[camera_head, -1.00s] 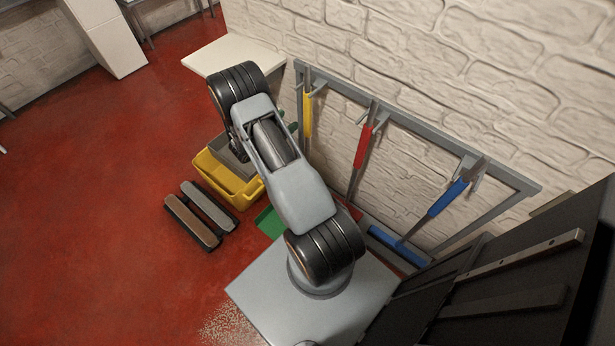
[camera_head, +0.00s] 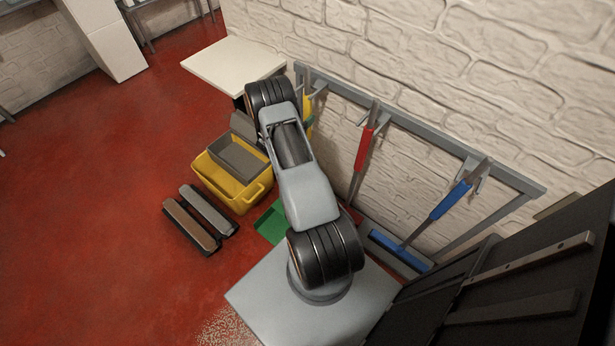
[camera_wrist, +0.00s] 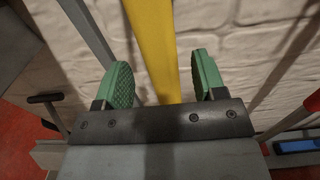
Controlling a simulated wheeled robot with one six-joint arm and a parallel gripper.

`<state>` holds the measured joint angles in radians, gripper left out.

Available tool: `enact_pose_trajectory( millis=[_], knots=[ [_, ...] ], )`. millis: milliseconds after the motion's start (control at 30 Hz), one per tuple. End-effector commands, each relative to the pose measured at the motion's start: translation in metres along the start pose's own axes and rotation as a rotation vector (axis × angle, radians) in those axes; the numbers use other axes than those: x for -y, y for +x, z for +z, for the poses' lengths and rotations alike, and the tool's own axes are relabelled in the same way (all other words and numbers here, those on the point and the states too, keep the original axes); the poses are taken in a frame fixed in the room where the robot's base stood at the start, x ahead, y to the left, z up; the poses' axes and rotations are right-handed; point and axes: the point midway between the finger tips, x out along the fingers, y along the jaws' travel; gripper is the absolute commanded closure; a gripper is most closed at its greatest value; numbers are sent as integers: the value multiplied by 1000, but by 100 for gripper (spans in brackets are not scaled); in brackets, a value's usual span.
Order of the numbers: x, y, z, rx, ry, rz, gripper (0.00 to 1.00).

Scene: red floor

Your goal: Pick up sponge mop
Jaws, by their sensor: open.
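Long-handled tools with yellow (camera_head: 308,104), red (camera_head: 363,148) and blue (camera_head: 450,199) grips hang on a grey wall rack. I cannot tell from their heads which one is the sponge mop. In the wrist view my gripper (camera_wrist: 162,78) is open, with one green-padded finger on each side of a yellow handle (camera_wrist: 150,40). The handle runs between the fingers, with a gap on both sides. Its lower part is hidden behind the gripper body. In the head view my arm hides most of the gripper and of the yellow tool.
The grey rack (camera_head: 420,134) is fixed to a white brick wall. A yellow bucket (camera_head: 240,200) and two long brush-like heads (camera_head: 200,215) stand on the red floor to the left. A white tabletop (camera_head: 232,66) is behind. Open floor lies at far left.

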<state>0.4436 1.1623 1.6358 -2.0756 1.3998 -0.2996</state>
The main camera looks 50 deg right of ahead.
Motion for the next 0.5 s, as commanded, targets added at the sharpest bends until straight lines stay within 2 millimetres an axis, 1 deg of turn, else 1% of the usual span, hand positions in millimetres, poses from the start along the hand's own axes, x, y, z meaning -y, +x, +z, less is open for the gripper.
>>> enact_pose_trajectory(
  millis=[100,233,333,500],
  knots=[
    [2,18,-1,0,2,-5,36],
    [2,34,0,1,2,-4,36],
    [2,40,0,0,1,-2,36],
    [2,43,0,0,0,-1,36]
  ],
)
